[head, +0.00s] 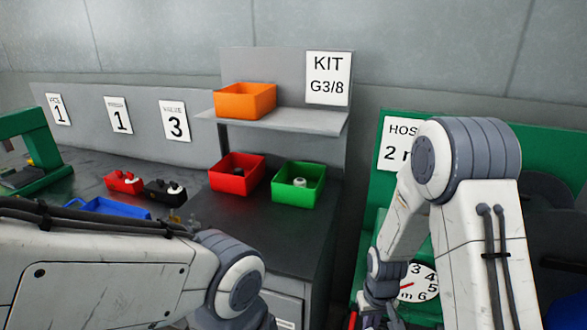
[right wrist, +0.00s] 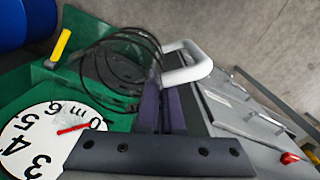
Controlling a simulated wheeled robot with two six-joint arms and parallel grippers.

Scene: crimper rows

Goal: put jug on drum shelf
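The right wrist view shows a white looped handle (right wrist: 190,68) beside see-through dark rings (right wrist: 120,65). This looks like the jug, though its body is hard to make out. My right gripper (right wrist: 165,100) has its dark fingers close together, their tips at the lower leg of the handle. They appear shut on it. In the head view the right gripper (head: 380,312) is low in front of the green hose station (head: 465,130), partly cut off, and the jug cannot be made out. Drum shelf: I cannot clearly tell it apart within the station. My left gripper is out of view.
A round dial (head: 420,283) with a red pointer is on the station. A blue rounded thing (head: 567,314) is at the lower right. Orange (head: 245,100), red (head: 236,178) and green (head: 298,185) bins stand at the kit rack. A blue tray (head: 108,209) lies left.

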